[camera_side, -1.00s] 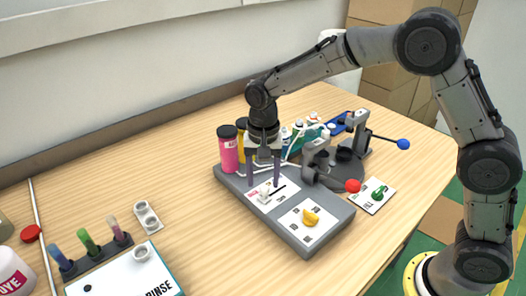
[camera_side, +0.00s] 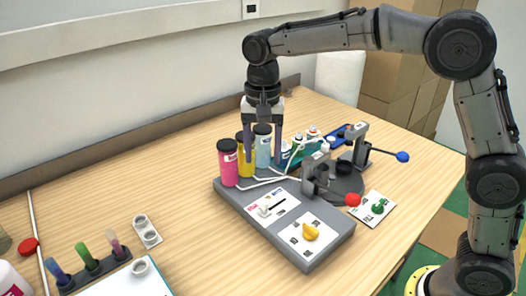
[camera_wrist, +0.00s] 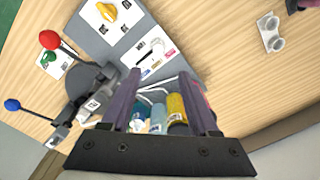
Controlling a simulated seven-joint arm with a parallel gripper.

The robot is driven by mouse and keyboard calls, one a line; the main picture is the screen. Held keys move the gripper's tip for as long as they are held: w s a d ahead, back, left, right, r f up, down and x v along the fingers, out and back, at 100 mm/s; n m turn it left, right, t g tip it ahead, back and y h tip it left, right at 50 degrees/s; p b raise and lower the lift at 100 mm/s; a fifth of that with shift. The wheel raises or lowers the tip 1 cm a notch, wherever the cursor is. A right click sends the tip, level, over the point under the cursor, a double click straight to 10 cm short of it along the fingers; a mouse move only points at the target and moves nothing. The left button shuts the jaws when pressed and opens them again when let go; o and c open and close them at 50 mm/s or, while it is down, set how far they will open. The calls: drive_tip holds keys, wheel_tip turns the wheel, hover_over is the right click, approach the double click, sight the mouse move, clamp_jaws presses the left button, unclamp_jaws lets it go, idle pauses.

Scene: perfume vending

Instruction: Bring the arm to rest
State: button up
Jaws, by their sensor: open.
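My gripper (camera_side: 263,157) is open and empty, fingers pointing down, above the back of the grey dispenser base (camera_side: 303,258). In the side view its fingers overlap the yellow bottle (camera_side: 246,160) and the light-blue bottle (camera_side: 263,146); I cannot tell the exact gap. The pink bottle (camera_side: 228,163) stands to the left. In the wrist view the spread fingers frame the bottles, including the yellow one (camera_wrist: 176,110). The base carries a white slider switch (camera_side: 265,211) and a yellow knob (camera_side: 310,232).
A press with a red-ball lever (camera_side: 353,199) and a blue-ball lever (camera_side: 402,157) stands right of the bottles. A green knob (camera_side: 378,208) sits on a white card. Coloured test vials (camera_side: 87,255) and a white two-cup holder (camera_side: 146,231) lie at left. Bare table lies between.

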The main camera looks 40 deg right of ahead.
drive_tip(key=s+d+r+t, duration=0.3)
drive_tip(key=s+d+r, duration=0.6)
drive_tip(key=s+r, duration=0.25)
drive_tip(key=s+d+f+n+t, duration=0.1)
drive_tip(key=s+f+n, duration=0.3)
drive_tip(key=s, duration=0.3)
drive_tip(key=s+d+f+n+t, duration=0.1)
drive_tip(key=s+d+f+n, duration=0.1)
drive_tip(key=s+f+n, duration=0.3)
drive_tip(key=s+f, duration=0.1)
drive_tip(key=s, duration=0.2)
drive_tip(key=shift+s+d+t, duration=0.2)
drive_tip(key=shift+s+t, duration=0.1)
